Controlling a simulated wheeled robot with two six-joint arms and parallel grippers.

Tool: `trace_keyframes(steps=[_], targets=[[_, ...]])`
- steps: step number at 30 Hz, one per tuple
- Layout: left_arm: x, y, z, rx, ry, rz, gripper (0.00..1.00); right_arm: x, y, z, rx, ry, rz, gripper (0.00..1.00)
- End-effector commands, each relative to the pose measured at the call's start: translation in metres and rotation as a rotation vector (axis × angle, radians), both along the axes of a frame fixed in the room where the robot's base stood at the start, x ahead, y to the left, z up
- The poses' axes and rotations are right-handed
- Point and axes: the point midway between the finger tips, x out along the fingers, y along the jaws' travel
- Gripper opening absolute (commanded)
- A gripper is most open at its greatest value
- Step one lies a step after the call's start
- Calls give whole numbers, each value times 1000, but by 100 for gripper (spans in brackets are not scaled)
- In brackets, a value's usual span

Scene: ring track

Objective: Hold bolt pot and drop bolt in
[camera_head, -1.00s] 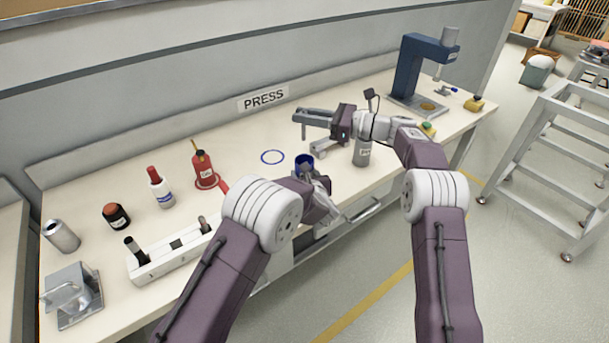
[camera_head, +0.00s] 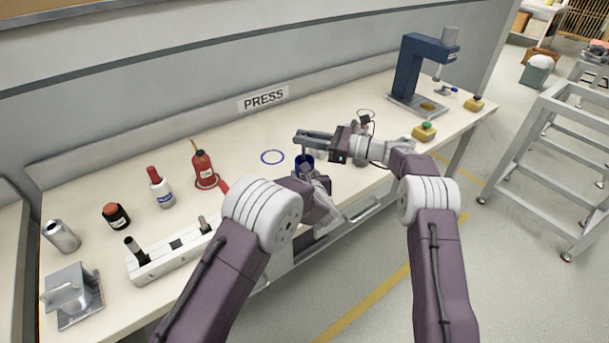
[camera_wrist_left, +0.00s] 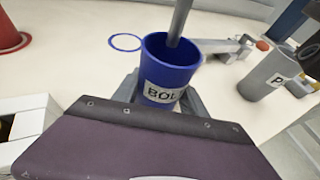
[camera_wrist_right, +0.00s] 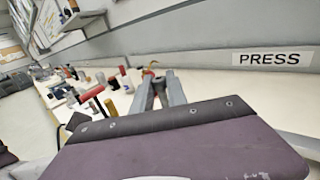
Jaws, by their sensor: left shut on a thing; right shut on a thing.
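The blue bolt pot (camera_head: 305,167) stands upright near the table's front edge; its label shows in the left wrist view (camera_wrist_left: 163,93). My left gripper (camera_wrist_left: 160,98) is shut around the pot, one finger on each side; in the head view my own arm mostly hides it. My right gripper (camera_head: 302,139) is shut on the bolt (camera_wrist_left: 180,20), above the pot. The bolt is a grey rod hanging down nearly upright, its lower end inside the pot's rim. Whether it touches the bottom is hidden.
A blue ring mark (camera_head: 272,157) lies bare behind the pot. A grey labelled cylinder (camera_wrist_left: 266,74) stands to the right, partly hidden by my right arm in the head view. Red (camera_head: 205,170) and white (camera_head: 160,188) bottles stand left; a blue press (camera_head: 410,75) stands back right.

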Motion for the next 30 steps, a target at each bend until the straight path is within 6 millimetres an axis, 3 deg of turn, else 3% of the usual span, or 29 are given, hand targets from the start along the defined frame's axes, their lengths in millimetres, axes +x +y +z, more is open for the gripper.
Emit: trace_keyframes(steps=[12, 13, 15, 25, 30], targets=[[0, 0, 0, 0, 0, 0, 11, 0, 0, -7, 1, 0, 0, 0], [0, 0, 0, 0, 0, 0, 11, 0, 0, -7, 1, 0, 0, 26], [0, 0, 0, 0, 0, 0, 11, 0, 0, -7, 1, 0, 0, 44], [0, 0, 0, 0, 0, 0, 11, 0, -2, -7, 0, 0, -1, 44], [0, 0, 0, 0, 0, 0, 11, -8, -32, -7, 0, 0, -6, 44]])
